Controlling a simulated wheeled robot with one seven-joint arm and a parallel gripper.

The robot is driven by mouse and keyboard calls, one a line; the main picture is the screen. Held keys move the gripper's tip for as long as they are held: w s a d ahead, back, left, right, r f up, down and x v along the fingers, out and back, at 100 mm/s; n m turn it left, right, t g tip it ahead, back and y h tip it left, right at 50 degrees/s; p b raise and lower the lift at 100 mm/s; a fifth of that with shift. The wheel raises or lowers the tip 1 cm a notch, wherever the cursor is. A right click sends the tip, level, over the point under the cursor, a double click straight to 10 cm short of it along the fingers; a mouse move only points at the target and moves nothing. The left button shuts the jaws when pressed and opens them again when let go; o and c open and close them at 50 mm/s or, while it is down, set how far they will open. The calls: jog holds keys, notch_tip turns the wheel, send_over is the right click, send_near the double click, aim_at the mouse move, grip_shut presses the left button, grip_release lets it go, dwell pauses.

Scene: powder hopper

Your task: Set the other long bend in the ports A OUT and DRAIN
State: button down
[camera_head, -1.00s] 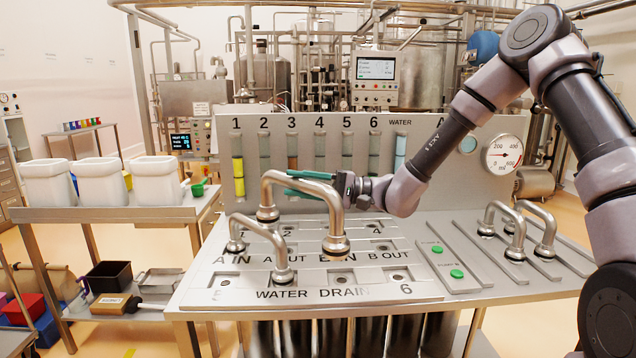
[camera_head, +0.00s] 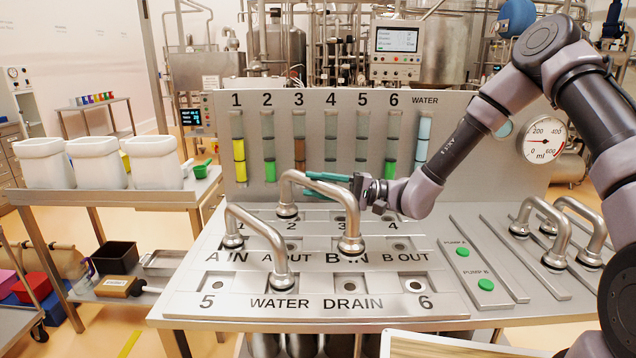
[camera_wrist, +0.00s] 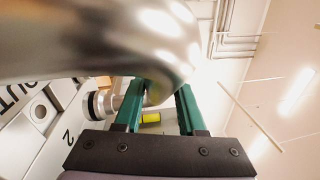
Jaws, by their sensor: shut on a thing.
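A long steel bend (camera_head: 320,190) is in my gripper (camera_head: 312,185), whose green fingers are shut on its upper tube. Its feet appear above the panel (camera_head: 190,300), one near port 2 and one over B IN in the picture; the exact gap is unclear. The wrist view shows the bend (camera_wrist: 90,40) large across the top, with a foot beside the label 2 and my gripper (camera_wrist: 165,90) around it. The DRAIN port (camera_head: 357,285) shows bare. The A OUT port is mostly hidden behind the bends. Another long bend (camera_head: 258,228) stands from A IN to WATER.
Two shorter bends (camera_head: 545,218) (camera_head: 592,215) stand on the slotted rails at right. Green pump buttons (camera_head: 486,285) lie between. An upright board with level tubes (camera_head: 299,150) rises behind the panel. White tubs (camera_head: 100,165) stand on the left table.

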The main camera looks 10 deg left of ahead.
notch_tip(320, 180, down, 9)
jog(key=shift+f, duration=0.2)
dwell(0.8)
jog(key=shift+c, duration=2)
grip_release()
jog(key=shift+f, duration=0.1)
jog(key=v, duration=1)
jog(key=shift+d, duration=0.4)
jog(key=shift+w, duration=0.1)
